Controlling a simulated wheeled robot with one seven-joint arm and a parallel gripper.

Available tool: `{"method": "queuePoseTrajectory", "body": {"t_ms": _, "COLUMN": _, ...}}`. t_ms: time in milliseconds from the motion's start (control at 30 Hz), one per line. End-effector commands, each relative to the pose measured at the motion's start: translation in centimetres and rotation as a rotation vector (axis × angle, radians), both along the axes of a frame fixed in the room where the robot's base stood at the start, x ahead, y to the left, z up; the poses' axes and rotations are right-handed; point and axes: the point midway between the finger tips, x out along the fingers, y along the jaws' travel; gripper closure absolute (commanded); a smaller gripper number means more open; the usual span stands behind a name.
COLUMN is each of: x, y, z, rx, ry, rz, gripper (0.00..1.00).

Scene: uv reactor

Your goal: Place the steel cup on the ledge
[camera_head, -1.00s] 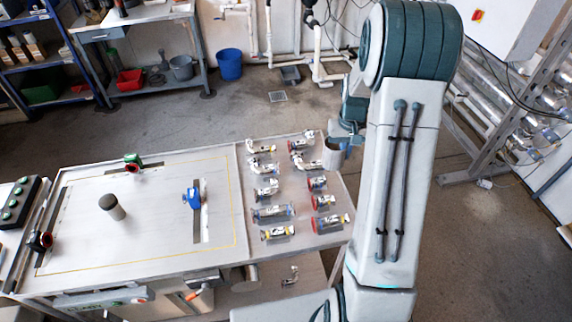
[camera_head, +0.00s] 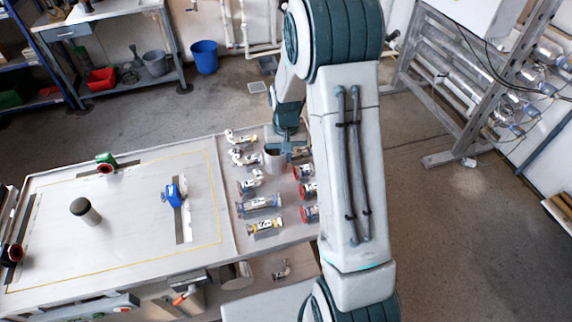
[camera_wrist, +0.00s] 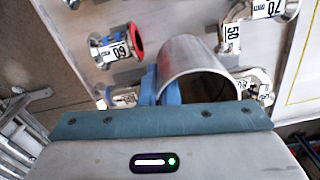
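The steel cup (camera_head: 274,160) is a grey open cylinder, seen over the right part of the table among the pipe fittings. In the wrist view the cup (camera_wrist: 196,58) shows large, its open mouth towards the camera. My gripper (camera_head: 287,150) has blue fingers at the cup. In the wrist view my gripper (camera_wrist: 160,88) has one finger outside the cup's left wall and one inside, closed on the wall. The cup appears held above the table. I cannot tell which surface is the ledge.
Several labelled pipe fittings (camera_head: 262,203) lie in columns on the table's right part. The left panel (camera_head: 130,240) carries a dark-capped post (camera_head: 84,210), a blue clamp (camera_head: 174,194) and a green-red piece (camera_head: 105,162). Open floor lies right of the table; a metal frame (camera_head: 415,100) stands beyond.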

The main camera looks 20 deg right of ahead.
Motion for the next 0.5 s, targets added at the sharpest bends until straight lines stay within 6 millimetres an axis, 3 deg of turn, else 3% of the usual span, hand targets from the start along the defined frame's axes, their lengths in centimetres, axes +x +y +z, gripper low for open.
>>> {"method": "queuePoseTrajectory", "body": {"t_ms": 233, "x": 0.0, "y": 0.0, "z": -3.7, "rx": 0.000, "ry": 0.002, "rz": 0.000, "gripper": 1.00}}
{"method": "queuePoseTrajectory", "body": {"t_ms": 500, "x": 0.0, "y": -0.1, "z": -3.6, "rx": 0.000, "ry": 0.000, "rz": 0.001, "gripper": 1.00}}
